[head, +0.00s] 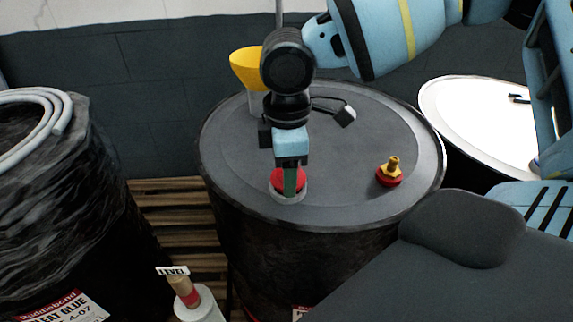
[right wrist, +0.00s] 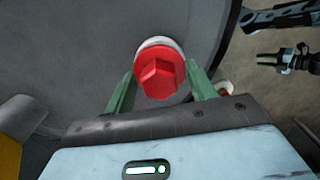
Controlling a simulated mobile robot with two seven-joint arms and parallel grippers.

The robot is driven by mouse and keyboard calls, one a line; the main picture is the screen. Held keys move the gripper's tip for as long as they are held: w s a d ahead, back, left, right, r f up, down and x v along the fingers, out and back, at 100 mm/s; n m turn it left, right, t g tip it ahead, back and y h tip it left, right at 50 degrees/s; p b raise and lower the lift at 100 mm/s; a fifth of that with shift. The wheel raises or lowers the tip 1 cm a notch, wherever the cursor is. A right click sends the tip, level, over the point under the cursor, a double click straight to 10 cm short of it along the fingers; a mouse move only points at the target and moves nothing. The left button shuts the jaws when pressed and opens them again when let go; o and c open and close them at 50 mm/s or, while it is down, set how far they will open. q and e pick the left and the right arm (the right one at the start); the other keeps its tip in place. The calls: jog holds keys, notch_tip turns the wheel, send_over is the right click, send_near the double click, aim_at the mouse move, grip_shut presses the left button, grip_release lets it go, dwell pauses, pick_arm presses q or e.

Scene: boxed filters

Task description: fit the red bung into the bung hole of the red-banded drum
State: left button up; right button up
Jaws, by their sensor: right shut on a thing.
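The red bung (head: 284,179) is at the front of the dark drum's lid (head: 345,135), right over a pale ring (head: 291,199) around the bung hole. My right gripper (head: 290,184) points down and is shut on it. In the right wrist view the bung's hex head (right wrist: 160,77) sits between the two green fingers (right wrist: 160,92), with the pale ring showing just behind its edge. I cannot tell whether the bung is seated in the hole or just above it. A little red shows low on the drum's side, mostly hidden. My left gripper is not in view.
A red fitting with a brass top (head: 390,173) stands on the lid's right side. A yellow funnel (head: 246,68) and a dark cable piece (head: 345,115) are at the back. A wrapped drum (head: 60,190) stands left, a white-topped drum (head: 470,120) right.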

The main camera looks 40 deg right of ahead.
jog(key=shift+f, duration=0.45)
jog(key=o, duration=1.1)
jog(key=shift+c, duration=0.2)
notch_tip(320, 180, up, 8)
jog(key=shift+f, duration=0.1)
jog(key=shift+s+a, duration=0.1)
